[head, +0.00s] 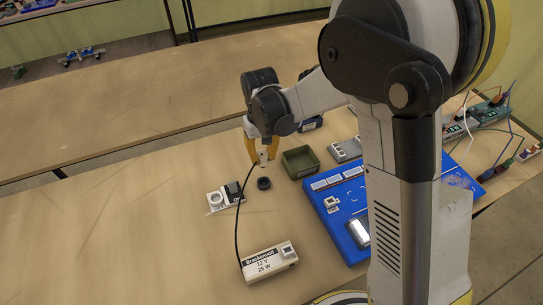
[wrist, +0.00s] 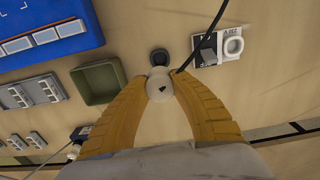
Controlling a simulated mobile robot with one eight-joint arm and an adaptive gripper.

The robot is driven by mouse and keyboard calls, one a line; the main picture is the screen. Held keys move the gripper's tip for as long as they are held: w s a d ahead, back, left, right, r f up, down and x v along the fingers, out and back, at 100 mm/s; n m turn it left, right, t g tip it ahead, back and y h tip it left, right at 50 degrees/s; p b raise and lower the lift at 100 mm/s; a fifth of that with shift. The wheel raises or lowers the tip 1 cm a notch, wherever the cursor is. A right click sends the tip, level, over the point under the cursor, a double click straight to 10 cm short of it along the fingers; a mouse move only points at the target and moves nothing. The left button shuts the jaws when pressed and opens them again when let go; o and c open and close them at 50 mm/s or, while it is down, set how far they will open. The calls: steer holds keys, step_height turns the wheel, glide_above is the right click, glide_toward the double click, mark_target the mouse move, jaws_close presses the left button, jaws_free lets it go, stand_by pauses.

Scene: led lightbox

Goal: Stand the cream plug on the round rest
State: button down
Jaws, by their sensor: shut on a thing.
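My gripper (head: 260,152) has its yellow fingers shut on the cream plug (head: 263,159), above the table. In the wrist view the plug (wrist: 159,86) shows end-on between the fingertips (wrist: 160,92). A black cable runs from the plug to the white power box (head: 268,262) marked Brackenvolt 12 V 25 W. A small dark round piece (head: 264,183), which looks like the round rest, stands on the table just below the plug. In the wrist view this rest (wrist: 159,57) appears just beyond the plug; the height gap is hard to judge.
A black-and-white module with a white ring (head: 216,200) lies left of the rest. An olive tray (head: 299,162) stands to its right, with a blue board (head: 345,201) beyond. The cable passes between module and rest. Bare table lies to the left.

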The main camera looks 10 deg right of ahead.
steer(key=shift+f, duration=0.1)
step_height(320, 180, down, 8)
steer(key=b, duration=0.6)
steer(key=shift+b, duration=0.35)
steer(key=shift+f+b, duration=0.95)
steer(key=shift+b, duration=0.1)
stand_by(1.0)
steer(key=c, duration=1.2)
jaws_free()
steer(key=shift+o, duration=0.2)
steer(key=shift+r, duration=0.1)
steer(key=shift+r+p, duration=2.65)
steer(key=shift+r, duration=1.25)
